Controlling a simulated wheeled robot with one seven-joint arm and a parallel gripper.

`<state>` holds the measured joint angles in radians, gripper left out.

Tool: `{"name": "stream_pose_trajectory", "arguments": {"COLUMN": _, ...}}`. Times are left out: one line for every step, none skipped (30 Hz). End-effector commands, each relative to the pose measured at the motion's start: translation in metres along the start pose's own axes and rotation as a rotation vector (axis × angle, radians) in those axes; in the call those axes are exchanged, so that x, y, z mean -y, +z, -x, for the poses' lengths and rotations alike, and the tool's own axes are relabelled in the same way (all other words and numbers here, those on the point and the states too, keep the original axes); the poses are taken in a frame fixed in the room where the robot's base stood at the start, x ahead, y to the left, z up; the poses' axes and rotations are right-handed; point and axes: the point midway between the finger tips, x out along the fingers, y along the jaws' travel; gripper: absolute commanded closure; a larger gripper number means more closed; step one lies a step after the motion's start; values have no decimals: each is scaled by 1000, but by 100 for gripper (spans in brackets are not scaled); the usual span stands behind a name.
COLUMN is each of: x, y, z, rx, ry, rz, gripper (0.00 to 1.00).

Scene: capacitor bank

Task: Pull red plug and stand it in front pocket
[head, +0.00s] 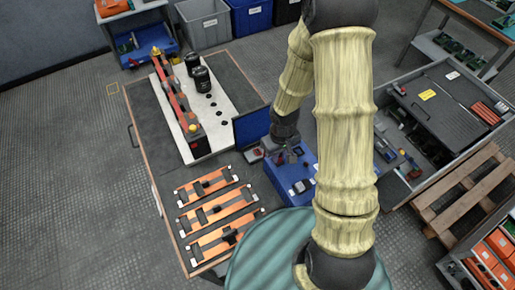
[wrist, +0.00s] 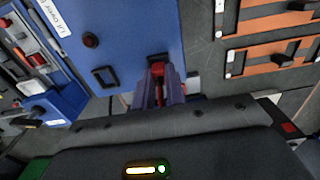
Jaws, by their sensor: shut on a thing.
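My gripper (wrist: 160,84) is shut on the red plug (wrist: 158,71), which shows between the two fingers in the wrist view. The plug is over the blue box (wrist: 130,25), close to a dark opening at its edge. I cannot tell whether the plug is in that opening or above it. A black-framed rectangular opening (wrist: 104,77) and a dark red round piece (wrist: 91,40) are on the same blue face. In the head view my gripper (head: 283,156) is at the blue box (head: 285,184), and the plug cannot be made out there.
Several orange boards (head: 219,212) lie at the front of the bench. A white plate (head: 219,97) carries a red-and-dark bar and black cylinders. A dark blue upright panel (head: 252,127) stands just left of my gripper. A grey tool drawer (head: 440,92) is at the right.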

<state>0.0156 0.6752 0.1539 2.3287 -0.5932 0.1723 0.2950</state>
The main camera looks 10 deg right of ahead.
Motion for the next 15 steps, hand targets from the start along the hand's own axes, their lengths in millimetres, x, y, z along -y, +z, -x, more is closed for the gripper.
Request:
{"name": "stream_pose_trajectory", "arguments": {"x": 0, "y": 0, "z": -2, "rx": 0, "ry": 0, "rz": 0, "gripper": 100}}
{"name": "stream_pose_trajectory", "arguments": {"x": 0, "y": 0, "z": -2, "rx": 0, "ry": 0, "rz": 0, "gripper": 100}}
{"name": "stream_pose_trajectory", "arguments": {"x": 0, "y": 0, "z": -3, "rx": 0, "ry": 0, "rz": 0, "gripper": 100}}
{"name": "stream_pose_trajectory", "arguments": {"x": 0, "y": 0, "z": -3, "rx": 0, "ry": 0, "rz": 0, "gripper": 100}}
{"name": "stream_pose_trajectory", "arguments": {"x": 0, "y": 0, "z": -4, "rx": 0, "ry": 0, "rz": 0, "gripper": 100}}
{"name": "stream_pose_trajectory", "arguments": {"x": 0, "y": 0, "z": -4, "rx": 0, "ry": 0, "rz": 0, "gripper": 100}}
{"name": "stream_pose_trajectory", "arguments": {"x": 0, "y": 0, "z": -5, "rx": 0, "ry": 0, "rz": 0, "gripper": 100}}
{"name": "stream_pose_trajectory", "arguments": {"x": 0, "y": 0, "z": -6, "rx": 0, "ry": 0, "rz": -1, "gripper": 100}}
{"name": "stream_pose_trajectory", "arguments": {"x": 0, "y": 0, "z": -6, "rx": 0, "ry": 0, "rz": -1, "gripper": 100}}
{"name": "stream_pose_trajectory", "arguments": {"x": 0, "y": 0, "z": -7, "rx": 0, "ry": 0, "rz": -1, "gripper": 100}}
{"name": "stream_pose_trajectory", "arguments": {"x": 0, "y": 0, "z": -7, "rx": 0, "ry": 0, "rz": -1, "gripper": 100}}
{"name": "stream_pose_trajectory", "arguments": {"x": 0, "y": 0, "z": -8, "rx": 0, "ry": 0, "rz": -1, "gripper": 100}}
{"name": "stream_pose_trajectory", "arguments": {"x": 0, "y": 0, "z": -8, "rx": 1, "ry": 0, "rz": -1, "gripper": 100}}
{"name": "stream_pose_trajectory", "arguments": {"x": 0, "y": 0, "z": -9, "rx": 1, "ry": 0, "rz": 0, "gripper": 100}}
{"name": "stream_pose_trajectory", "arguments": {"x": 0, "y": 0, "z": -10, "rx": 1, "ry": 0, "rz": 0, "gripper": 100}}
